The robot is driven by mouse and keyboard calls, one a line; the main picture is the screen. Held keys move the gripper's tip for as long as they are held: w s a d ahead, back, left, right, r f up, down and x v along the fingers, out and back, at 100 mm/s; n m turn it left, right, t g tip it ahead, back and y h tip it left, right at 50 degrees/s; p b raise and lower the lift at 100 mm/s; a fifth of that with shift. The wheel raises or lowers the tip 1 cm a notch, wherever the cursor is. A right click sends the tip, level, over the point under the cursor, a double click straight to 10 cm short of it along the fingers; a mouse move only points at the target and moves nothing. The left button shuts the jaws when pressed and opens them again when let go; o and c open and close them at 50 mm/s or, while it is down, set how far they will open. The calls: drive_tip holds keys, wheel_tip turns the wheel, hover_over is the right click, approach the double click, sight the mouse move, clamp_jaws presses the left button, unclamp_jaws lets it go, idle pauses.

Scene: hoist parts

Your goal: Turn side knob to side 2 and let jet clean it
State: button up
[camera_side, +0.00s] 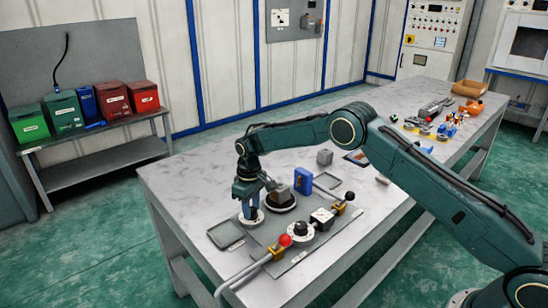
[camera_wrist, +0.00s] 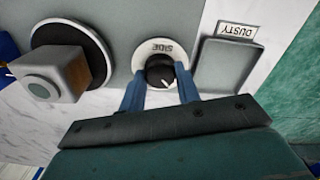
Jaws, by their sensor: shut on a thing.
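The side knob (camera_wrist: 160,72) is a black knob on a white round dial marked SIDE; the dial (camera_side: 250,219) also shows under my gripper in the side view. My gripper (camera_side: 249,205) points down at it. In the wrist view my gripper's (camera_wrist: 160,88) two blue fingers are shut on the knob, one on each side. I cannot read which side number the knob points at. A grey block (camera_wrist: 67,68) with a brownish face sits on a black round turntable (camera_wrist: 98,42). Beside it in the side view is a blue upright block (camera_side: 299,181), possibly the jet.
A grey tray (camera_wrist: 225,65) labelled DUSTY lies right of the knob. A red-knobbed lever (camera_side: 285,240), another dial (camera_side: 300,229) and a black-knobbed lever (camera_side: 349,197) line the panel's front. Another grey block (camera_side: 324,157) stands behind. The table's left end is clear.

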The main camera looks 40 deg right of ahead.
drive_tip(key=shift+m, duration=2.3)
drive_tip(key=o, duration=1)
drive_tip(key=shift+c, duration=0.2)
drive_tip(key=shift+r, duration=0.1)
wheel_tip(320, 180, up, 14)
